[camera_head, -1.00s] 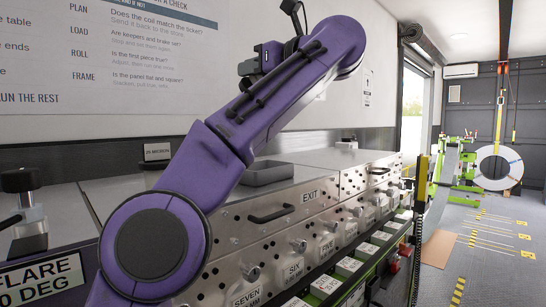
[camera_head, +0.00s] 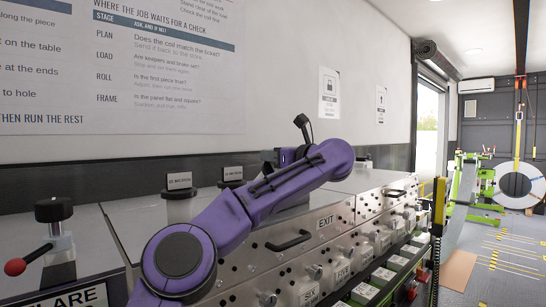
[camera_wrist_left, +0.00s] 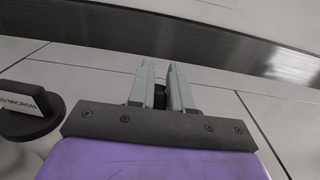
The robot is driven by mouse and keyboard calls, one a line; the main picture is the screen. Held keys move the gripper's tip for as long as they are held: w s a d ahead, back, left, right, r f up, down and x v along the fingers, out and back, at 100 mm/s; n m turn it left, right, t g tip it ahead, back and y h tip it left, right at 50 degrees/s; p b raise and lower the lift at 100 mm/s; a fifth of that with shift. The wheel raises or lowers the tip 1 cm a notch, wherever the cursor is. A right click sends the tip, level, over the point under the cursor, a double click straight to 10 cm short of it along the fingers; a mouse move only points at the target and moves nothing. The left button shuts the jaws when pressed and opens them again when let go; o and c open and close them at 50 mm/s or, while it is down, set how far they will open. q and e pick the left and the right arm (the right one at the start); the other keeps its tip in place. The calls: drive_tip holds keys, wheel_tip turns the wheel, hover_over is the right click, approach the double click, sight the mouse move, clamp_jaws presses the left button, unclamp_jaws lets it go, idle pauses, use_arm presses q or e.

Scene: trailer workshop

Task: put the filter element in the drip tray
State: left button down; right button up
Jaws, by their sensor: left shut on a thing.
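My left arm, purple, reaches over the machine's top in the head view, and its links hide the fingertips there. In the left wrist view my left gripper (camera_wrist_left: 161,88) is shut on a small dark thing (camera_wrist_left: 161,98), mostly hidden between the pale fingers. It seems to be the filter element, but its shape is unclear. The grey drip tray (camera_head: 293,208) sits on the machine top, almost wholly hidden behind my arm in the head view. My right gripper is not in view.
Round black stands with micron labels (camera_head: 180,181) (camera_head: 232,173) stand along the back of the top; one is left of the gripper in the wrist view (camera_wrist_left: 22,118). A black-knobbed post (camera_head: 54,212) and red-ended lever are at left. The back wall is close behind.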

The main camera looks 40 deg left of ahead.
use_arm(q)
drive_tip(key=shift+s+r, duration=0.1)
drive_tip(key=shift+d+f+b, duration=0.1)
drive_tip(key=shift+f+b, duration=0.2)
drive_tip(key=c, duration=1.1)
unclamp_jaws()
drive_tip(key=shift+o, duration=0.2)
drive_tip(key=shift+r, duration=0.1)
drive_tip(key=shift+r+p, duration=0.25)
drive_tip(key=shift+p, duration=0.1)
drive_tip(key=s+d+b, duration=0.1)
drive_tip(key=d+b, duration=0.1)
drive_tip(key=d, duration=1)
drive_tip(key=shift+b, duration=0.4)
